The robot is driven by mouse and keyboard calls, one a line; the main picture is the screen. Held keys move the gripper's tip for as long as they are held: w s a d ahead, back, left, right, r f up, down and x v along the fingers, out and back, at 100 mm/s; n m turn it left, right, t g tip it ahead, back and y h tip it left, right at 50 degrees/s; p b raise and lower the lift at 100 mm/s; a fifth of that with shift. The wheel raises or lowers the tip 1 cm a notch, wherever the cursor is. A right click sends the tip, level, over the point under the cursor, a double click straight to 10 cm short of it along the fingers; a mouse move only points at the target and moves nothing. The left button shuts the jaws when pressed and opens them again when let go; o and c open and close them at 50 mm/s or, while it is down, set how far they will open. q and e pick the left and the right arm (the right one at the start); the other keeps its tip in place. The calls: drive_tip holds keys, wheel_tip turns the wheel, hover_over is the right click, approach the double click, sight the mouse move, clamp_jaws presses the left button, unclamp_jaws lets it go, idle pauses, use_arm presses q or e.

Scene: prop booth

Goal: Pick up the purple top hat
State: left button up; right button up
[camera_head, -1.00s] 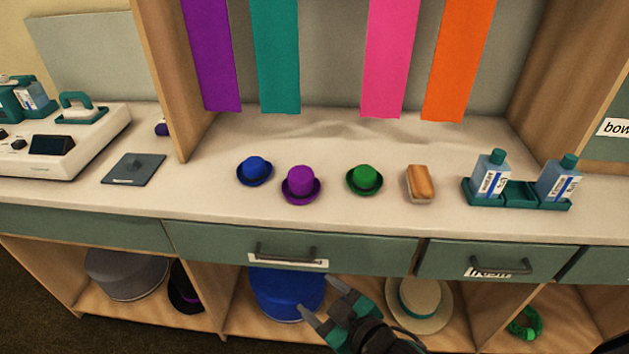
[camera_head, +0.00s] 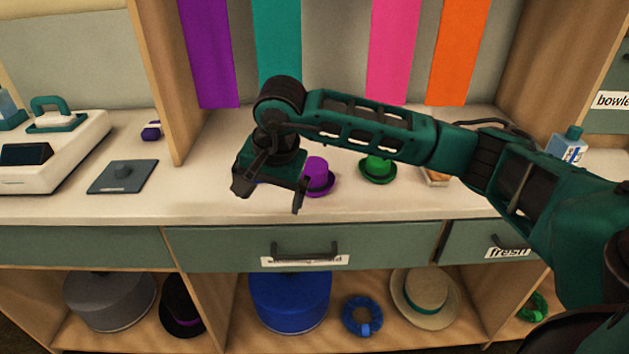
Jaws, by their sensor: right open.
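The small purple hat (camera_head: 318,174) sits upright, brim down, on the pale counter. Its left part is partly covered by my right gripper (camera_head: 268,200). My right arm reaches across the counter from the right. Its gripper points down and is open and empty, its fingers to the left of the purple hat and near the counter's front. I cannot tell whether a finger touches the hat. The blue hat is almost wholly hidden behind this gripper. My left gripper is not in view.
A green hat (camera_head: 377,168) stands right of the purple one, partly under my forearm. The brush (camera_head: 437,177) and bottle (camera_head: 568,145) are partly hidden by my arm. A dark pad (camera_head: 122,177) lies left of the divider. Drawers and hat cubbies are below the counter.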

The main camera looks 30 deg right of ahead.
sight(314, 164)
drive_tip(key=w+d+r+t+h, duration=0.1)
drive_tip(key=d+r+h, duration=0.15)
drive_tip(key=d, duration=0.25)
drive_tip(key=w+d+r+h, duration=0.2)
drive_tip(key=d+r, duration=0.1)
drive_tip(key=d, duration=0.1)
drive_tip(key=shift+h, duration=0.25)
drive_tip(key=x, duration=0.2)
drive_tip(key=b+x, duration=0.1)
drive_tip(key=x, duration=0.3)
drive_tip(key=shift+d+f, duration=0.15)
drive_tip(key=shift+d, duration=0.2)
drive_tip(key=shift+w+d+f+b, duration=0.2)
drive_tip(key=shift+f+b, duration=0.15)
drive_tip(key=shift+f, duration=0.1)
drive_tip(key=b+x, duration=0.1)
drive_tip(key=x, duration=0.4)
drive_tip(key=shift+d, duration=0.1)
drive_tip(key=shift+c, duration=0.2)
drive_tip(key=c, duration=0.6)
drive_tip(key=shift+c, duration=0.2)
drive_tip(key=shift+r, duration=0.2)
